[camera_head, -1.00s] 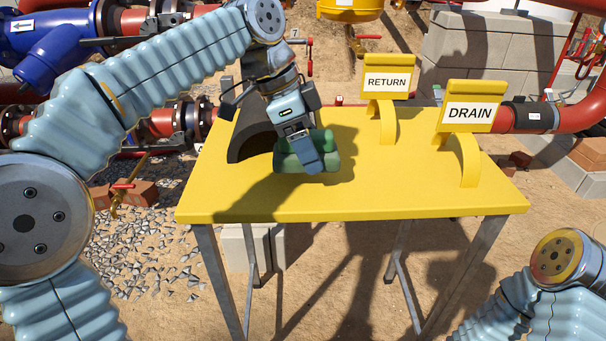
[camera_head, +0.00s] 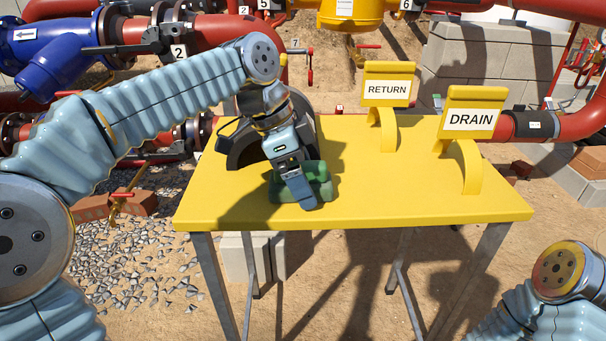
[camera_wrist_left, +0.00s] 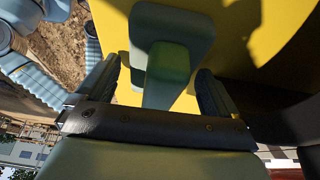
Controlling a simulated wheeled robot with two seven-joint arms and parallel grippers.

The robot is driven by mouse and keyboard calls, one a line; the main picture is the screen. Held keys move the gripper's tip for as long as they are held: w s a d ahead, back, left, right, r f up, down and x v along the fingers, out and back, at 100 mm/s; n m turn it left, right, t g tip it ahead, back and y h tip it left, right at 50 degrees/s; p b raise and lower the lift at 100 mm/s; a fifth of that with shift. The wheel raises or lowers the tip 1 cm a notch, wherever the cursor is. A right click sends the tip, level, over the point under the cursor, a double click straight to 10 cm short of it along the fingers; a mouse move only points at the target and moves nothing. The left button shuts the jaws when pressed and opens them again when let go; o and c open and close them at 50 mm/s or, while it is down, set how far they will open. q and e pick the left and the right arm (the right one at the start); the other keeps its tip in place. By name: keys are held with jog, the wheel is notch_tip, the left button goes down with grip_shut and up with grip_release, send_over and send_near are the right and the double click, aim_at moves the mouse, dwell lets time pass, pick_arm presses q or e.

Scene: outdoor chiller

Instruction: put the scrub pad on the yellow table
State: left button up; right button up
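The green scrub pad (camera_head: 319,174) is over the front left part of the yellow table (camera_head: 400,200) and appears to rest on its top. My left gripper (camera_head: 301,193) reaches down over the pad and hides part of it. In the left wrist view, the pad (camera_wrist_left: 170,25) has its raised grip (camera_wrist_left: 168,65) between my two fingers. Yellow shows on both sides of the grip, so the fingers look open around it. My right gripper is out of view; only part of my right arm shows at lower right.
A dark curved half-shell (camera_head: 240,150) stands on the table behind the pad. Yellow RETURN (camera_head: 387,90) and DRAIN (camera_head: 470,120) signs stand on curved supports at the right. The table's middle is clear. Red pipes (camera_head: 85,60) run behind.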

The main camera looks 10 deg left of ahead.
pick_arm(q)
jog(key=shift+r, duration=0.25)
jog(key=p+v, duration=0.2)
jog(key=v, duration=0.9)
jog(key=shift+p, duration=0.35)
jog(key=shift+s+a+r, duration=0.1)
jog(key=shift+a+r, duration=0.15)
jog(key=shift+r, duration=0.15)
